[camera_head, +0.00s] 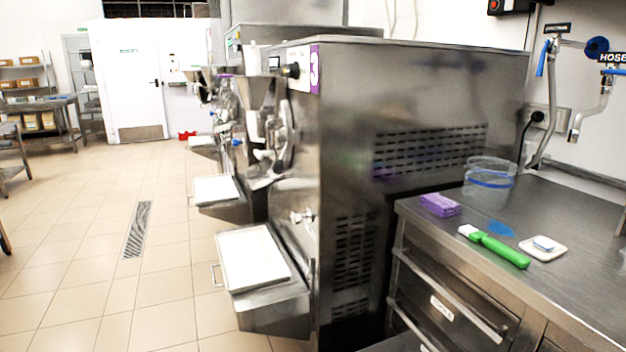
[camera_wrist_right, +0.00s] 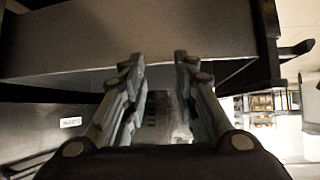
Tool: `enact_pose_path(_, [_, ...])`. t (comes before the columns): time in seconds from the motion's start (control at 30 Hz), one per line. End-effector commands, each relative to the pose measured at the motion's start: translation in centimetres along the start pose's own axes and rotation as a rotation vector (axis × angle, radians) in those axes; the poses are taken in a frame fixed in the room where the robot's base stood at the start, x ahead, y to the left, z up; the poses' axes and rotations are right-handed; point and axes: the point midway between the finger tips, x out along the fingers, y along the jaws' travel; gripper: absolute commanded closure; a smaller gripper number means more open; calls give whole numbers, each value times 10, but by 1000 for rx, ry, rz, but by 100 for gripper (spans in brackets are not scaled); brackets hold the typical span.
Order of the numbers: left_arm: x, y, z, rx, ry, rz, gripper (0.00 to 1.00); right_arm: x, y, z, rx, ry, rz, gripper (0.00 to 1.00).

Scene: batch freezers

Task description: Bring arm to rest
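My right gripper (camera_wrist_right: 158,75) shows in the right wrist view, with its two fingers apart and nothing between them. A dark panel or ledge (camera_wrist_right: 140,35) lies beyond the fingertips; I cannot tell whether they touch it. Neither gripper shows in the head view, so my left gripper is out of sight. The head view shows a steel batch freezer (camera_head: 420,100) marked with a purple 3, its front facing left. A white-topped tray (camera_head: 252,258) juts out below its spout.
A steel counter (camera_head: 570,215) at right holds a green-handled brush (camera_head: 495,247), a purple block (camera_head: 440,205), a clear container (camera_head: 489,182) and a small white dish (camera_head: 543,247). A drawer handle (camera_head: 455,297) sticks out below. Tiled floor (camera_head: 110,270) is free at left.

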Motion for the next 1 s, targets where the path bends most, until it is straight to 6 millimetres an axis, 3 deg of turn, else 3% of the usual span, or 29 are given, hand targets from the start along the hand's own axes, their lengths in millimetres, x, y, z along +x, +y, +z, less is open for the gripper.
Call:
enact_pose_path(0.03, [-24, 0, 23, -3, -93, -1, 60, -24, 0, 23, 3, -93, 1, 73])
enact_pose_path(0.2, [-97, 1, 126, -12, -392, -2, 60, -97, -1, 126, 12, -392, 1, 73])
enact_pose_path(0.3, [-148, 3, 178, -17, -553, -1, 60, -148, -3, 178, 17, -553, 1, 73])
enact_pose_path(0.43, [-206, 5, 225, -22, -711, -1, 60, -206, -5, 224, 22, -710, 1, 73])
enact_pose_path(0.5, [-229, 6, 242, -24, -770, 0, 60, -229, -6, 242, 24, -770, 0, 73])
enact_pose_path(0.63, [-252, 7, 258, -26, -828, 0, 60, -252, -6, 258, 26, -828, 0, 73])
enact_pose_path(0.87, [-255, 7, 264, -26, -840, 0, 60, -255, -7, 264, 26, -840, 0, 73])
enact_pose_path(0.9, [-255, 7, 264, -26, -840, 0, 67, -255, -7, 264, 26, -840, 0, 73])
enact_pose_path(1.0, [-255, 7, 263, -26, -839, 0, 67, -255, -7, 263, 26, -839, 0, 73])
